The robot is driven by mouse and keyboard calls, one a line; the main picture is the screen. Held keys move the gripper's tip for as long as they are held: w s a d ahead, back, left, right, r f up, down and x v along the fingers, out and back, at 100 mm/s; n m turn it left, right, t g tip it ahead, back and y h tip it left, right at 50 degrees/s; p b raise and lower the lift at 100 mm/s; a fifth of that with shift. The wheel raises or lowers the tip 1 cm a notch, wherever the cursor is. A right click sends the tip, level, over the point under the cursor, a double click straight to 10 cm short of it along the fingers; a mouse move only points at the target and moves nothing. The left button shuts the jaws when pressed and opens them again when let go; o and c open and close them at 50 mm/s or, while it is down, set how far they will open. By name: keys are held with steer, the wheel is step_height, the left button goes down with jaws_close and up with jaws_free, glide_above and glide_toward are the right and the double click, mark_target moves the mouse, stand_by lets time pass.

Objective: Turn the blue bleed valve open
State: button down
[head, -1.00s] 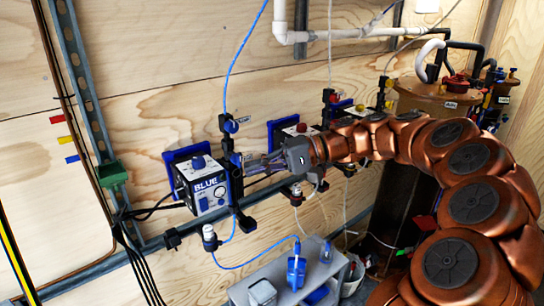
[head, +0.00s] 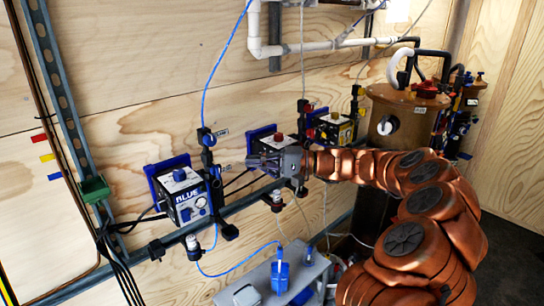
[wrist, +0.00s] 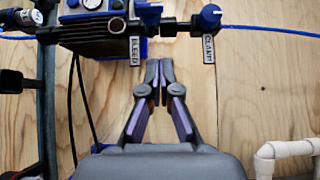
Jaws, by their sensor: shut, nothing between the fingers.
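The blue bleed valve (wrist: 150,12) is at the top edge of the wrist view, partly cut off, beside a tag reading BLEED (wrist: 135,50). A similar blue knob (wrist: 210,16) with a CLAMP tag (wrist: 208,50) is to its right. In the head view, the upper blue knob (head: 208,139) is on the line beside the box marked BLUE (head: 185,195); the bleed valve is small and hard to make out there. My gripper (head: 250,162) is shut and empty, right of the blue line. In the wrist view, its fingertips (wrist: 159,65) are just below the bleed valve, apart from it.
A box with a red knob (head: 280,139) and one with a yellow knob (head: 335,118) stand farther right. A blue hose (head: 222,62) runs up the wall. White pipes (head: 262,45) are above. A grey bench (head: 268,284) with blue items is below. Brown tanks (head: 405,110) are right.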

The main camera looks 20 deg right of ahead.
mark_target(217, 171)
steer(key=a+p, duration=0.2)
steer(key=a, duration=0.4)
steer(key=shift+a, duration=0.2)
steer(key=shift+b, duration=0.4)
steer(key=shift+a+n, duration=0.1)
steer(key=shift+n, duration=0.2)
